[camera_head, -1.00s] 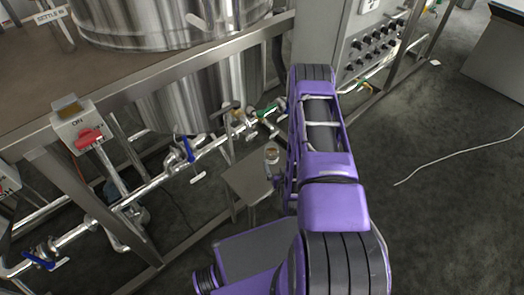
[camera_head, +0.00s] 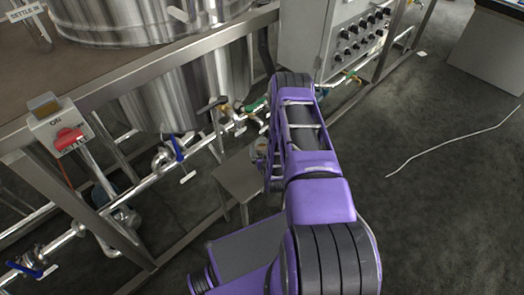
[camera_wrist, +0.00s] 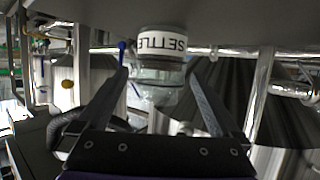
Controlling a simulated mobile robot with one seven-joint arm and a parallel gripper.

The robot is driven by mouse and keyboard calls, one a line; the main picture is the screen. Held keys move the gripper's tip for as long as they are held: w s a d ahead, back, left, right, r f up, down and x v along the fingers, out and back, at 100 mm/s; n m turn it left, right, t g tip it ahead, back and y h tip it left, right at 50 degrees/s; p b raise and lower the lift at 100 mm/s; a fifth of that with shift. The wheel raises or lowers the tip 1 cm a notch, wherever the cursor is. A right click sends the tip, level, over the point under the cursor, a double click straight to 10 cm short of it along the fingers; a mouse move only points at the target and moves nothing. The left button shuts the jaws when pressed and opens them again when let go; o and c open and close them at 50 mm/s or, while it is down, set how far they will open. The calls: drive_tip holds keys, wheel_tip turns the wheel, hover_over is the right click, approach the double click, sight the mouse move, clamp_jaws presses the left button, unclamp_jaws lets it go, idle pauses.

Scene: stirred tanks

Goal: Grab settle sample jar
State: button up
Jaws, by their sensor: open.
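The settle sample jar (camera_wrist: 160,78) is clear glass with a white band lettered "SETTLE", which reads upside down in the wrist view. It sits between the two spread fingers of my gripper (camera_wrist: 158,84), which is open. I cannot tell whether the fingers touch the glass. In the head view the jar (camera_head: 262,147) is mostly hidden behind my purple arm, above a small metal stand (camera_head: 238,181). My gripper is hidden there.
Pipes with valves, one with a blue handle (camera_head: 177,148), run left of the stand. A steel tank (camera_head: 200,90) and frame stand behind. A control box (camera_head: 345,35) is at the back. A white cable (camera_head: 440,148) lies on open floor to the right.

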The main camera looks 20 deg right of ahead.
sight(261, 142)
drive_tip(key=b+x, duration=0.1)
drive_tip(key=x, duration=0.4)
drive_tip(key=shift+r, duration=0.2)
drive_tip(key=c, duration=1.3)
clamp_jaws()
drive_tip(key=shift+w+r, duration=0.1)
drive_tip(key=shift+r, duration=0.05)
